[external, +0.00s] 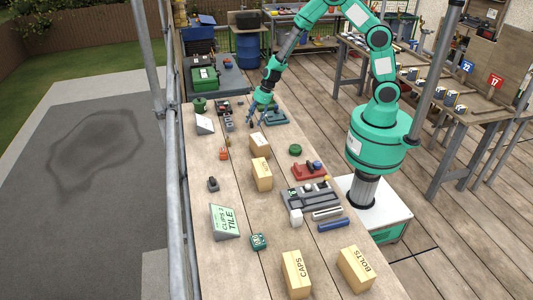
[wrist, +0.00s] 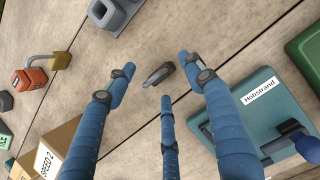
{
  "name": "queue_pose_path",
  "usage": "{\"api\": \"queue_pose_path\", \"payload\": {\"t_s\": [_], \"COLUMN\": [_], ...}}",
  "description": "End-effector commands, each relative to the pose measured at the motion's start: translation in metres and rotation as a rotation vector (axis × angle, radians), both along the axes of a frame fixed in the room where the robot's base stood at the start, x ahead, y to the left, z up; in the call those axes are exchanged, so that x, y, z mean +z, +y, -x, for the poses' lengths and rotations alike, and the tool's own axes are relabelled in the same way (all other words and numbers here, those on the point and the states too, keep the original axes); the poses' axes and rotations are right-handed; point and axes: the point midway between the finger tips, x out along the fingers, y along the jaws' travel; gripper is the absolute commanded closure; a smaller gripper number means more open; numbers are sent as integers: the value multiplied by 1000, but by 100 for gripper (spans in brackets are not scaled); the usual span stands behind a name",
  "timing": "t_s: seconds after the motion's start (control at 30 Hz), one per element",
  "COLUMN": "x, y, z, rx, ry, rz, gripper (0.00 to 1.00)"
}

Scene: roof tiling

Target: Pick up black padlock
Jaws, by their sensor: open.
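My gripper (wrist: 157,80) has three blue fingers, spread open and empty above the table. In the external view my gripper (external: 257,117) hangs over the far half of the workbench. A small dark grey object (wrist: 160,73) lies on the wood between the fingertips in the wrist view; it may be the black padlock, but its shape is not clear. No contact with it shows. In the external view my fingers seem to hide it.
A grey block (wrist: 113,14) is at the top and a cardboard box (wrist: 52,145) at lower left. A small dark object (external: 212,184) stands nearer on the bench (external: 190,240).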

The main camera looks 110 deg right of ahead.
Motion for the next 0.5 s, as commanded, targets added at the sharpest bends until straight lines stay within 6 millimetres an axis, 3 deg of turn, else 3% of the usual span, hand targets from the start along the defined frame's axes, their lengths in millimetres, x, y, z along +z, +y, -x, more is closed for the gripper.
{"api": "queue_pose_path", "payload": {"t_s": [0.1,0.5], "x": [-9,-9], "y": [0,0], "z": [-3,-4], "rx": [1,0], "ry": [1,0], "rz": [0,0], "gripper": [47,47]}}
